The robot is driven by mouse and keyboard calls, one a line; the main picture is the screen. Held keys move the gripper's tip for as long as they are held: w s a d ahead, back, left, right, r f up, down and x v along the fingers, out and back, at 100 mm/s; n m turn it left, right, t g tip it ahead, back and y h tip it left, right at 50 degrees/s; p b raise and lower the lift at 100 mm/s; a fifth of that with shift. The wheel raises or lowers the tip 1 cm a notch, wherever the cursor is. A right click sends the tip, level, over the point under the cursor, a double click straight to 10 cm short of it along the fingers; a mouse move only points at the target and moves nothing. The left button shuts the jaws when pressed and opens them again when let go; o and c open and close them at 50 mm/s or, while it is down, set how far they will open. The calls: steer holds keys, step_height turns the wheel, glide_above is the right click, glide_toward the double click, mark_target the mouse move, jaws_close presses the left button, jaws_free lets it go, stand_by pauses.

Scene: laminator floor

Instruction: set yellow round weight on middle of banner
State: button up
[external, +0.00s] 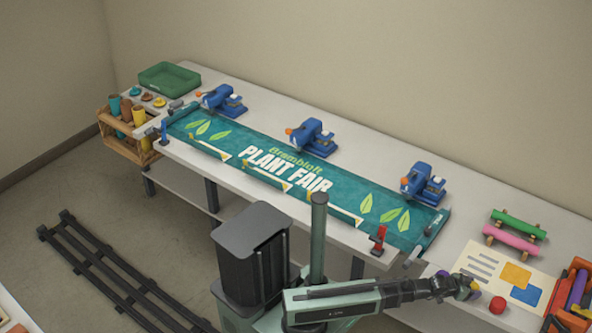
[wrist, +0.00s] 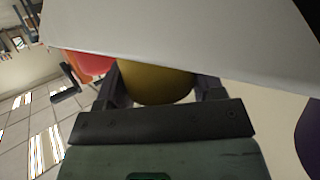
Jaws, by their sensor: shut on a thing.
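The teal "Plant Fair" banner (external: 340,183) lies flat along the long table, its middle clear of any weight. My gripper (external: 464,288) is at the table's front edge, right of the banner and well away from it. In the wrist view, my gripper (wrist: 160,92) is shut on the yellow round weight (wrist: 156,82), one finger on each side. In the external view the weight is small and partly hidden by my gripper. The weight's far side is cut off by a pale surface in the wrist view.
A red round thing (external: 497,305) sits right of my gripper; purple ones are close by. Several blue clamp-like devices (external: 311,137) line the banner's back edge. A red device (external: 379,240) stands at its front edge. A green tray (external: 169,77) is far left.

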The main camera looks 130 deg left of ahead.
steer(key=shift+f+p, duration=0.1)
steer(key=shift+p, duration=0.2)
steer(key=shift+f, duration=0.25)
steer(key=o, duration=1.2)
steer(key=shift+c, duration=0.2)
